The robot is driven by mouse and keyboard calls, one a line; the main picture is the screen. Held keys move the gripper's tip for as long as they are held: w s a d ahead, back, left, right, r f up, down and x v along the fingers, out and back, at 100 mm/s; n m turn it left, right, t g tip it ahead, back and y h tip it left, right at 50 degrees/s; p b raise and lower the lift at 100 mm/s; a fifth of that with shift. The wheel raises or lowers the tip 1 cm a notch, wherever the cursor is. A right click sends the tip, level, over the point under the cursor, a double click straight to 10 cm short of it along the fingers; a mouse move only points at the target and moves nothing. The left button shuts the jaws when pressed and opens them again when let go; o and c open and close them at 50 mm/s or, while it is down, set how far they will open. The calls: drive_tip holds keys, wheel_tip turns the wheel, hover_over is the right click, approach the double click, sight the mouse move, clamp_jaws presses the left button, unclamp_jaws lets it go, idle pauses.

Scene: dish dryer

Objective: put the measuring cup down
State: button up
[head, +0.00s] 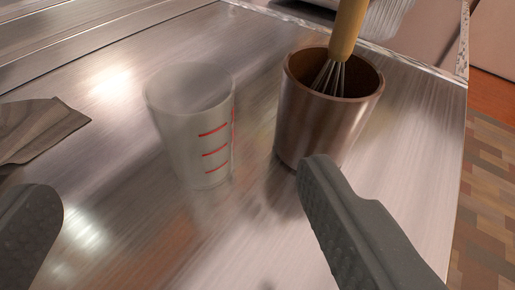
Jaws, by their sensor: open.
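The measuring cup (190,150) is translucent with red marks and stands upright on the brushed metal counter (260,250). My gripper (185,195) is open, with one dark grey finger at the lower left and the other at the lower right. The cup is beyond the fingertips, in line with the gap between them. Neither finger appears to touch the cup. Nothing is held in the gripper.
A brown metallic container (325,115) holding a whisk with a wooden handle (347,30) stands just right of the cup, close to the right finger. A dark cloth (38,130) lies at the left. The counter's edge runs down the right side, with tiled floor beyond.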

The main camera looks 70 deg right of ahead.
drive_tip(key=b, duration=0.2)
approach(192, 79)
drive_tip(key=x, duration=0.4)
drive_tip(key=shift+f, duration=0.3)
drive_tip(key=shift+r+b+x, duration=0.1)
drive_tip(key=shift+b+x, duration=0.25)
drive_tip(key=shift+x, duration=0.95)
drive_tip(key=shift+r+b+x, duration=0.15)
drive_tip(key=shift+b+x, duration=0.2)
drive_tip(key=shift+x, duration=0.95)
drive_tip(key=shift+d, duration=0.1)
drive_tip(key=shift+c, duration=0.3)
drive_tip(key=c, duration=1.1)
